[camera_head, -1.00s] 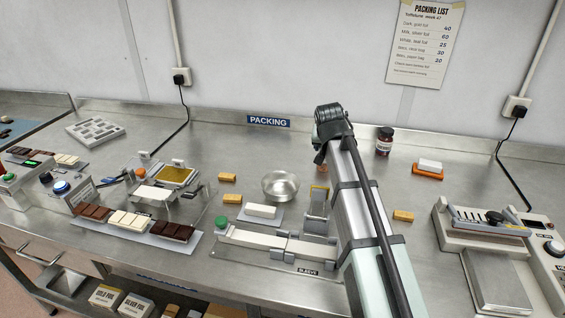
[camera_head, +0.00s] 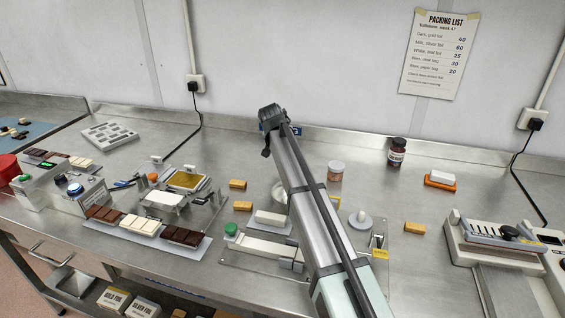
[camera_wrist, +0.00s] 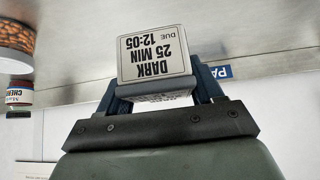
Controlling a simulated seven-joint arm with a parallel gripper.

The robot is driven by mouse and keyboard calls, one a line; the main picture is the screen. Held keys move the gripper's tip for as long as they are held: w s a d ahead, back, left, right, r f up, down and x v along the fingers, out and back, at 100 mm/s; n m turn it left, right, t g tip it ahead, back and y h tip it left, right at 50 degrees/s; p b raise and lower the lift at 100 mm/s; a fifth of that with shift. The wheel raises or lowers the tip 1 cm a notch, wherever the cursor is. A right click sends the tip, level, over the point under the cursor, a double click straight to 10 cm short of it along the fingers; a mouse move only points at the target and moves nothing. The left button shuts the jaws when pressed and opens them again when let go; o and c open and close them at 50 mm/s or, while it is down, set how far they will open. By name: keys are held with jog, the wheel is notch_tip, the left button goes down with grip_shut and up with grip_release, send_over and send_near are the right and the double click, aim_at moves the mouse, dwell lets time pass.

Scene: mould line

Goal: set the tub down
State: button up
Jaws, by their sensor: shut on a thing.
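My gripper (camera_wrist: 158,92) is shut on a small light-grey box with a white label (camera_wrist: 155,55) reading "DARK 25 MIN DUE 12:05", upside down in the wrist view. Its two dark blue fingers are against the box's sides. In the head view my arm hides the gripper's jaws and the box. A round clear tub (camera_head: 335,171) with orange-brown contents stands on the steel bench (camera_head: 300,152), right of my arm's end. The tub also shows at the wrist view's top left (camera_wrist: 14,48), apart from my gripper. I cannot tell whether the held box is height-clear of the bench.
A dark jar (camera_head: 397,153) stands right of the tub. An orange holder (camera_head: 440,181) and a sealing machine (camera_head: 505,235) are at right. Bench between jar and holder is clear.

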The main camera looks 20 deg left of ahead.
jog(key=shift+f, duration=3.45)
jog(key=shift+f, duration=0.15)
jog(key=o, duration=1.2)
jog(key=v, duration=1.2)
